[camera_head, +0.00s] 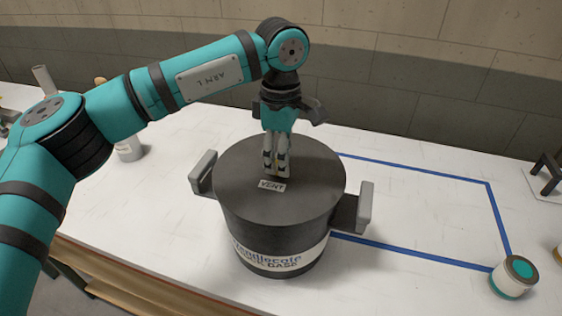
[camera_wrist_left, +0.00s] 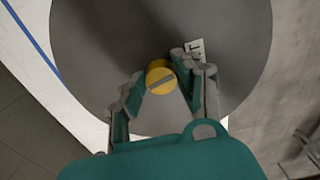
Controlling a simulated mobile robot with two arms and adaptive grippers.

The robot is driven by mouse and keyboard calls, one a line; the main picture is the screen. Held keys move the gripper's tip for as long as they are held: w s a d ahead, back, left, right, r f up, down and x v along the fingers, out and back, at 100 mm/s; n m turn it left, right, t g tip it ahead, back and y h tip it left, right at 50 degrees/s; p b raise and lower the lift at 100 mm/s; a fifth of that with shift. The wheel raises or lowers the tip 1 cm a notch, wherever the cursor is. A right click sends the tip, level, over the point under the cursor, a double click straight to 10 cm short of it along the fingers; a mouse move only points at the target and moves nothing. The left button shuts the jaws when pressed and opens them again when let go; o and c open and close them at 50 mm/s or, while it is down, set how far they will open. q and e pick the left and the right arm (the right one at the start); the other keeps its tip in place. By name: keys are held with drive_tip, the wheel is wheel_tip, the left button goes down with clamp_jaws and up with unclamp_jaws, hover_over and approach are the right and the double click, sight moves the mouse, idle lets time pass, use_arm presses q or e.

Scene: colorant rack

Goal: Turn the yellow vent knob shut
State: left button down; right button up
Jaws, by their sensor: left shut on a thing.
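The yellow vent knob (camera_wrist_left: 160,78) sits on the dark lid (camera_wrist_left: 95,70) of the pot and has a grey slot or bar across its top. My left gripper (camera_wrist_left: 162,80) points straight down over the lid, with its fingers on both sides of the knob, shut on it. In the head view my left gripper (camera_head: 274,172) stands at the middle of the lid (camera_head: 320,180) and hides most of the knob. A white label reading VENT (camera_head: 271,185) lies on the lid just in front of the fingers. My right gripper is not in view.
The dark pot (camera_head: 245,222) has side handles (camera_head: 203,174) and stands on a white table (camera_head: 150,205). Blue tape (camera_head: 415,252) outlines a clear area to its right. A small can with a teal top (camera_head: 514,277) stands at the right. A white container (camera_head: 129,150) stands at the left.

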use_arm(q)
drive_tip(key=shift+m+b, duration=0.35)
drive_tip(key=shift+m, duration=0.95)
drive_tip(key=c, duration=0.9)
unclamp_jaws()
drive_tip(key=shift+c, duration=0.2)
wheel_tip(320, 180, up, 12)
drive_tip(key=shift+s, duration=0.1)
